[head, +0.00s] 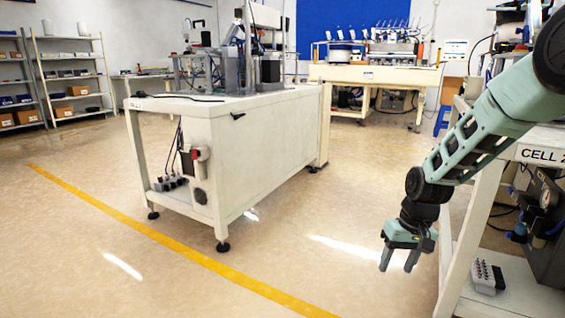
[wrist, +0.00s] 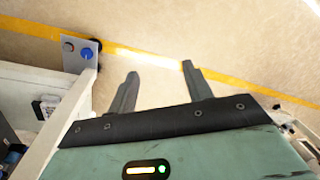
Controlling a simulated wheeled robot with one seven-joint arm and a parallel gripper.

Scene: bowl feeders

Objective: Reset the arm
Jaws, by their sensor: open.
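My gripper (head: 398,260) hangs at the end of my green arm at the right of the head view, pointing down over bare floor. Its two fingers are apart with nothing between them. In the wrist view, the fingers of my gripper (wrist: 159,88) stand spread over the floor, with a yellow line beyond them. My arm is bent, coming in from the upper right and reaching down beside a white bench marked CELL 2 (head: 490,190).
A white workbench (head: 260,150) with equipment stands at the centre. Another bench (head: 375,75) is at the back, and shelves (head: 75,75) are at the left. A panel with red and blue buttons (wrist: 81,54) is close left of my gripper. Floor between the benches is clear.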

